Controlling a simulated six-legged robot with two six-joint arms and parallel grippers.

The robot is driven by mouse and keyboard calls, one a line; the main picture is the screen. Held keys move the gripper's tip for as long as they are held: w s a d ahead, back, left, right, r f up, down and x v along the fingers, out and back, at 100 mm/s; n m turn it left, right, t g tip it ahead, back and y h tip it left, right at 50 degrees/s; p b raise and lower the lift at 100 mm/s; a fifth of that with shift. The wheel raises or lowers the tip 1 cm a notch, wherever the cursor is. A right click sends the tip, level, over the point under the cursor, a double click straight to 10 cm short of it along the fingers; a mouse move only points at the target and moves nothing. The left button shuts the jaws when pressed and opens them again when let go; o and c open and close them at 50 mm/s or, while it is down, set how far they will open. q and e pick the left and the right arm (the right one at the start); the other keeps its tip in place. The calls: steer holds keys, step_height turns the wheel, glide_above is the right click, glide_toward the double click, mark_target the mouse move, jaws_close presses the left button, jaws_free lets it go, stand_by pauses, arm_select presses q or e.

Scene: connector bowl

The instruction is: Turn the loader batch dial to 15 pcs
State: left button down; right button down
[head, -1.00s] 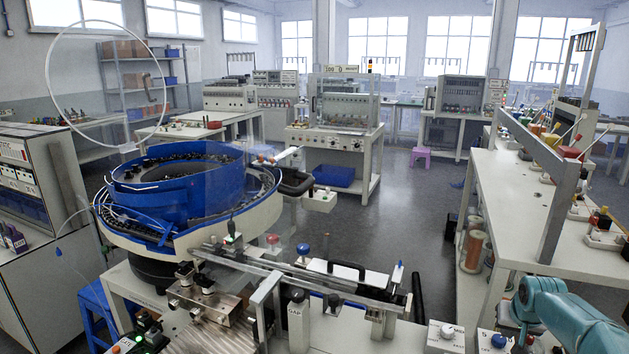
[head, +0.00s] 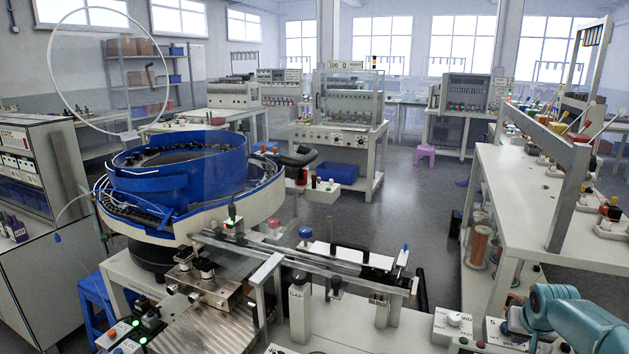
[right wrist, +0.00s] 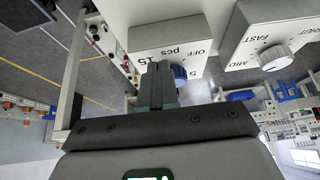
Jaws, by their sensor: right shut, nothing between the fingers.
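The batch dial is a blue knob (right wrist: 180,72) on a white box (right wrist: 165,36) marked OFF, 5 and 15 pcs in the right wrist view. In the head view the box (head: 493,327) shows at the lower right, with its knob hidden by my right gripper (head: 511,323). In the right wrist view the shut, empty fingers (right wrist: 158,72) reach up in front of the box and partly cover the knob. I cannot tell whether they touch it, nor where the knob points. My left gripper is in neither view.
A second white dial box (head: 452,325) with a white knob, marked MID and FAST, stands just left of the batch dial. The blue bowl feeder (head: 180,175) and its metal track (head: 300,258) lie to the left. A workbench (head: 560,215) stands behind on the right.

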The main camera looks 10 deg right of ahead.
steer(key=shift+r, duration=0.1)
stand_by(0.3)
steer(key=shift+w+a, duration=0.15)
steer(key=shift+a, duration=0.1)
steer(key=shift+w+a+b, duration=0.25)
steer(key=shift+a+b, duration=0.15)
steer(key=shift+a, duration=0.1)
steer(key=shift+w+a, duration=0.3)
steer(key=shift+a, duration=0.15)
steer(key=shift+w, duration=0.1)
stand_by(0.5)
steer(key=shift+s+a+b, duration=0.2)
steer(key=shift+s+b, duration=0.05)
steer(key=shift+b, duration=0.35)
steer(key=shift+a, duration=0.1)
step_height(320, 180, up, 6)
steer(key=p, duration=0.4)
steer(key=shift+p, duration=0.35)
